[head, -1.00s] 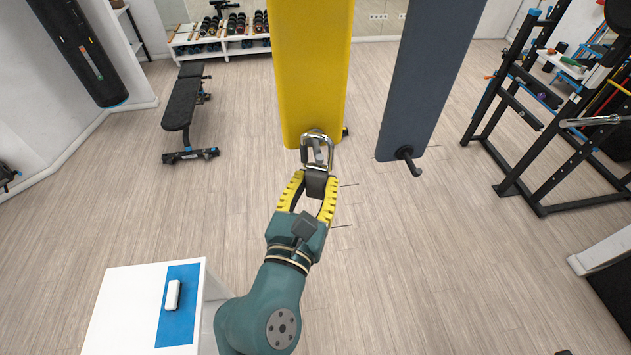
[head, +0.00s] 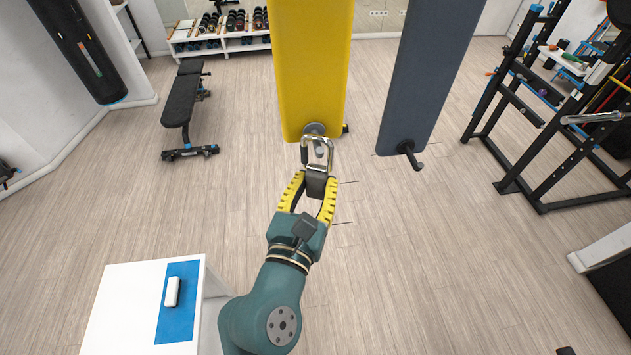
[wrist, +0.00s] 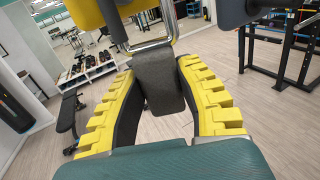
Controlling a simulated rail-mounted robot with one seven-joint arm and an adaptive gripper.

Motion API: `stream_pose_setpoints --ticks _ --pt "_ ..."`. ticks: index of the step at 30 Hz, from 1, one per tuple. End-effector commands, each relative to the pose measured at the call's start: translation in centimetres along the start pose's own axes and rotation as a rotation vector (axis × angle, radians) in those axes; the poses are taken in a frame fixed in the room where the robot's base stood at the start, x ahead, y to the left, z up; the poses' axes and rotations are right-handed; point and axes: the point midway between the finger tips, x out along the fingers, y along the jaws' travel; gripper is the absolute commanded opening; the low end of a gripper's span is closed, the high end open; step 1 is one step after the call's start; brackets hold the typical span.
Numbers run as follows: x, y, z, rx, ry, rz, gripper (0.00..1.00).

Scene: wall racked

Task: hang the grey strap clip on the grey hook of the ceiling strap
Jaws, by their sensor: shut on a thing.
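The grey strap clip is a metal loop (head: 331,153) on a short dark strap block (head: 316,184). My gripper (head: 315,180) is shut on the dark block, with a yellow ribbed finger on each side; the wrist view shows this grip too (wrist: 157,75). The loop stands upright above the fingers. A grey hook with a round plate (head: 314,129) sits at the lower end of the hanging yellow strap (head: 310,70). The loop overlaps this hook in the head view, and I cannot tell whether it is around it or in front of it.
A blue-grey strap (head: 425,75) with a dark hook (head: 412,157) hangs to the right. A white stand (head: 125,310) with a blue mat and small white object is at lower left. A bench (head: 180,100) and black rack (head: 500,130) stand farther off; floor between is clear.

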Motion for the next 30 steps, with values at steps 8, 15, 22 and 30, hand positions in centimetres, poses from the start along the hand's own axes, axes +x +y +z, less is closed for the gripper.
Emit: stream_pose_setpoints --ticks 8,15,22,30 --pt "0.0 0.0 0.1 0.000 -0.001 0.000 0.61" --pt "-0.5 0.1 -0.1 -0.001 0.003 0.001 0.61" --pt "-5.3 0.1 -0.1 -0.003 0.002 0.005 0.61" --pt "-11.0 0.1 0.0 0.000 0.000 0.004 0.61"
